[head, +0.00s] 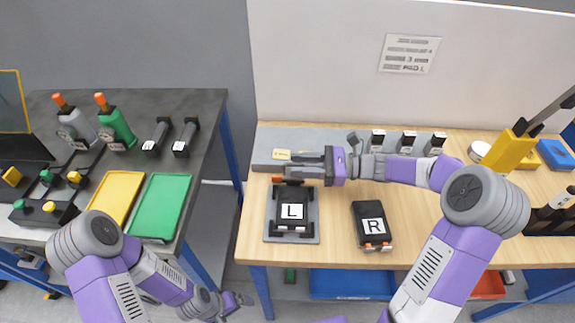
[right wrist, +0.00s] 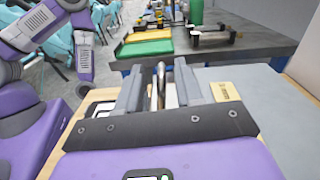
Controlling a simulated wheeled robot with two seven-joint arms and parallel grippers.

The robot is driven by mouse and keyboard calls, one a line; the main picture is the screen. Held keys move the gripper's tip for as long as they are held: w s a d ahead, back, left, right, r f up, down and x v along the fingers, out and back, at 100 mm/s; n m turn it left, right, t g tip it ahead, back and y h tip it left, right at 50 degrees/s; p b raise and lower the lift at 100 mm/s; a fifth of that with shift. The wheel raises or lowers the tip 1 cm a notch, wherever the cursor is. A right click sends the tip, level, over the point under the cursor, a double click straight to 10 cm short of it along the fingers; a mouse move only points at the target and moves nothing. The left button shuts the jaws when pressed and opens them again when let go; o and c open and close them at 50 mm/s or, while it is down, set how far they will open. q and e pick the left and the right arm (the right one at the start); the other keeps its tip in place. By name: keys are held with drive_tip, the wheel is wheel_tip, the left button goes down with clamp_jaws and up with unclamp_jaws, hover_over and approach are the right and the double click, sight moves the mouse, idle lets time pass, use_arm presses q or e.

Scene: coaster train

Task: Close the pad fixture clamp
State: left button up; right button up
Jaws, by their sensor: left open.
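The pad fixture (head: 272,236) is a grey plate near the table's left front edge. A black pad with a white L label (head: 292,211) lies on it. At its back edge is the dark clamp (head: 279,190) with a small red part, partly hidden under my right gripper (head: 289,165). That gripper points left above the fixture's back edge. In the right wrist view, thin upright bars (right wrist: 158,86) show between its fingers (right wrist: 160,88); I cannot tell whether the fingers touch them. My left gripper (head: 240,302) is open and low, in front of the tables, away from the fixture.
A black pad labelled R (head: 372,225) lies right of the fixture. A grey strip (head: 315,138) with a yellow tag lies behind it. Several black blocks stand at the back right. The dark side table (head: 205,110) holds yellow and green trays (head: 160,206) and bottles, across a gap.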

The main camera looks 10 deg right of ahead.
sight(298, 165)
drive_tip(key=shift+b+x, duration=0.35)
drive_tip(key=shift+x, duration=1.5)
clamp_jaws()
